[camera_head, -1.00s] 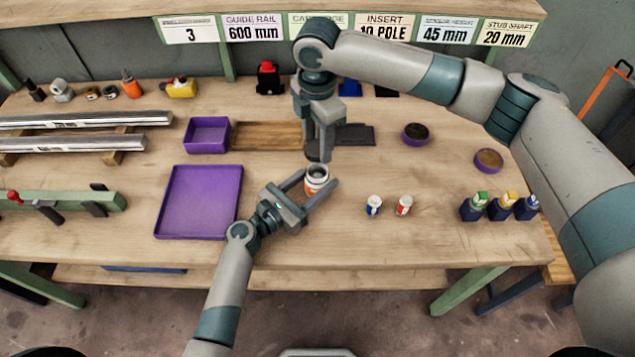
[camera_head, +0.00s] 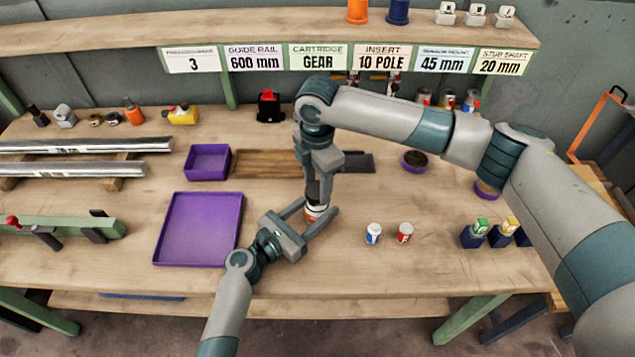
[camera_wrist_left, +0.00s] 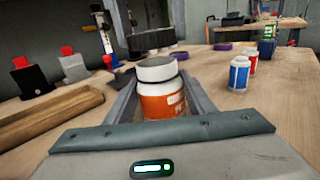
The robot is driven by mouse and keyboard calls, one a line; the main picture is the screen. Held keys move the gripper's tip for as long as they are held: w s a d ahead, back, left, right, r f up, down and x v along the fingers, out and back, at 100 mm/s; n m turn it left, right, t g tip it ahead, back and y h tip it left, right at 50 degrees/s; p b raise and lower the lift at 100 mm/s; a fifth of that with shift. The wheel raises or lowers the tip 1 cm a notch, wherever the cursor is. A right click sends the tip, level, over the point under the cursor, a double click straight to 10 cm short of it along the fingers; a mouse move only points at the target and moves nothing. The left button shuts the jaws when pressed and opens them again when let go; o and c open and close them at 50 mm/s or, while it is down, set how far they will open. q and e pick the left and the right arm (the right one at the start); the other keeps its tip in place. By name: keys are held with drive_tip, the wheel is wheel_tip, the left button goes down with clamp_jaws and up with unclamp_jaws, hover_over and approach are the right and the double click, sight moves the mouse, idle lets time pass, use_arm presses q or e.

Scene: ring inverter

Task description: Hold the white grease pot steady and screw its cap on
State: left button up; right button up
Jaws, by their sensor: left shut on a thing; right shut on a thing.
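The white grease pot (camera_head: 311,216), with an orange label, stands upright between the fingers of my left gripper (camera_head: 317,211). The left wrist view shows the pot (camera_wrist_left: 162,102) with these fingers shut on both sides of it. My right gripper (camera_head: 319,186) comes down from above and is shut on the dark cap (camera_head: 312,192). In the left wrist view the cap (camera_wrist_left: 150,41) hangs over the pot's open top, with a small gap seeming to show between them. The right gripper hides part of the cap in the head view.
A small white-and-blue pot (camera_head: 373,233) and a white-and-red one (camera_head: 404,233) stand just right of the grippers. A purple tray (camera_head: 160,235) lies to the left, with a purple bin (camera_head: 187,162) behind it. Bare tabletop lies in front.

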sight(317, 209)
drive_tip(key=shift+f, duration=0.15)
drive_tip(key=shift+f, duration=0.7)
drive_tip(key=shift+f, duration=0.55)
idle(0.7)
